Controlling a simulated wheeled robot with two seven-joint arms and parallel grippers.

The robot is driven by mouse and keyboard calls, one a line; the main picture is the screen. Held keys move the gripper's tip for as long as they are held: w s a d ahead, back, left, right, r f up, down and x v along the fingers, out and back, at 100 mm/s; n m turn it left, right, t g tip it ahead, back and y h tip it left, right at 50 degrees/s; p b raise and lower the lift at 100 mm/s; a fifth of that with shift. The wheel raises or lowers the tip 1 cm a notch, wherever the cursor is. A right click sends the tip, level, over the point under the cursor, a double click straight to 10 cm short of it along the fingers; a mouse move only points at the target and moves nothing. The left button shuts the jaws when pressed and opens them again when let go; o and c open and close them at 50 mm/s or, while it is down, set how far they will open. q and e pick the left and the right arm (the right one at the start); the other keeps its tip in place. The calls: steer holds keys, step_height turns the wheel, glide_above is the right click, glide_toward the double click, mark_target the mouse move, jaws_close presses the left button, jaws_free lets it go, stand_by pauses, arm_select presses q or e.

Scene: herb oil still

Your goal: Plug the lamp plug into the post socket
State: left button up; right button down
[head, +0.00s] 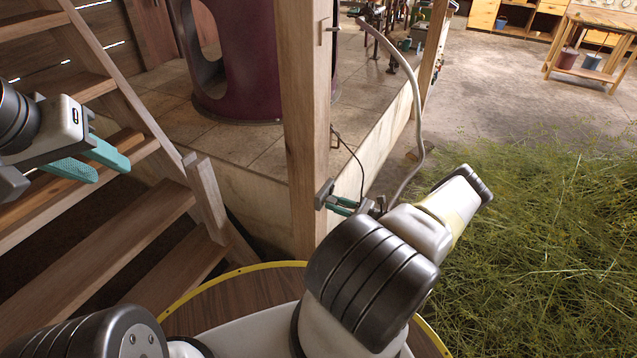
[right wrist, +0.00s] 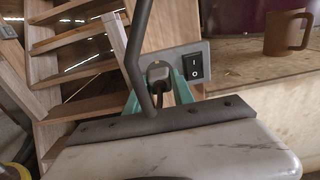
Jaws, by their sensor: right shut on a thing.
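The grey socket plate (head: 324,194) is fixed to the wooden post (head: 305,120). In the right wrist view the socket plate (right wrist: 174,58) carries a black rocker switch (right wrist: 194,67). My right gripper (head: 343,204) is shut on the lamp plug, with its green fingers on either side in the right wrist view (right wrist: 161,92). The grey plug (right wrist: 158,74) is up against the plate, left of the switch; I cannot tell how deep it sits. A dark cord (head: 357,160) runs down the post to the gripper. My left gripper (head: 112,171) is open and empty by the stairs.
Wooden stairs (head: 110,235) rise at left. A tiled ledge (head: 255,160) with a dark red vessel (head: 245,70) stands behind the post. A grey hose (head: 418,110) hangs to the right of it. A brown mug (right wrist: 287,33) stands on the ledge. Cut herbs (head: 540,230) heap at right.

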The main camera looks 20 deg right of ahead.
steer(key=shift+w+a, duration=0.3)
steer(key=shift+w, duration=0.05)
steer(key=c, duration=1)
jaws_free()
